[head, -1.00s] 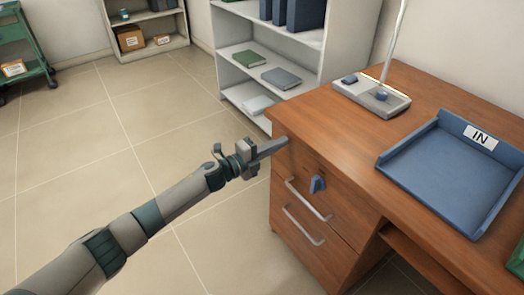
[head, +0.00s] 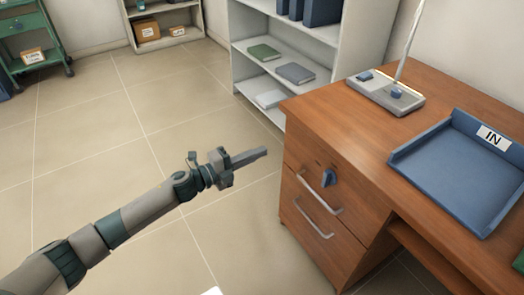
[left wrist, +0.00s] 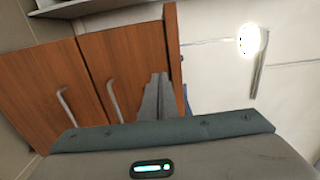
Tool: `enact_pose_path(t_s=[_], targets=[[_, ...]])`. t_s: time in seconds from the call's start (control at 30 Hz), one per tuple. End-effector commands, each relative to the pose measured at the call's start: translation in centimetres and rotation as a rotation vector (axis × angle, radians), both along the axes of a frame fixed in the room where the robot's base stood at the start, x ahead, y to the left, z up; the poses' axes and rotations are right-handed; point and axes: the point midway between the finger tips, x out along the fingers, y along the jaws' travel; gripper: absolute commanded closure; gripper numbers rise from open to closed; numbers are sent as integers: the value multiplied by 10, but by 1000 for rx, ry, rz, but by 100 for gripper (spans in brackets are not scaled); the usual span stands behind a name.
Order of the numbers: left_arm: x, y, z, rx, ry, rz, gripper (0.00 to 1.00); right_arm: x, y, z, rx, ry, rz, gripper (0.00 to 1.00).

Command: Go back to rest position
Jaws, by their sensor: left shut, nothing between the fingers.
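My left gripper (head: 255,157) is shut and empty in the head view. It is in the air to the left of the wooden desk (head: 310,115), apart from its drawers. In the left wrist view the fingers (left wrist: 158,98) show close together in front of the drawer fronts (left wrist: 125,62). My right gripper is in neither view.
A blue IN tray (head: 455,175) and a lamp base (head: 385,95) stand on the desk. A white shelf (head: 245,45) stands behind. Tiled floor (head: 110,150) is clear to the left.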

Motion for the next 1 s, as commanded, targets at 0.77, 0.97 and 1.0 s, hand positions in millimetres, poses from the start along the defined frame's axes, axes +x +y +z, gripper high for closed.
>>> enact_pose_path(t_s=[0.77, 0.97, 1.0], targets=[[-15, -7, -13, -119, 123, 119, 100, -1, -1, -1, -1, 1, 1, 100], [-39, 2, -38, -287, 343, 324, 100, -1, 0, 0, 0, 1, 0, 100], [-46, 7, -46, -322, 399, 371, 100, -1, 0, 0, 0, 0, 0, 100]])
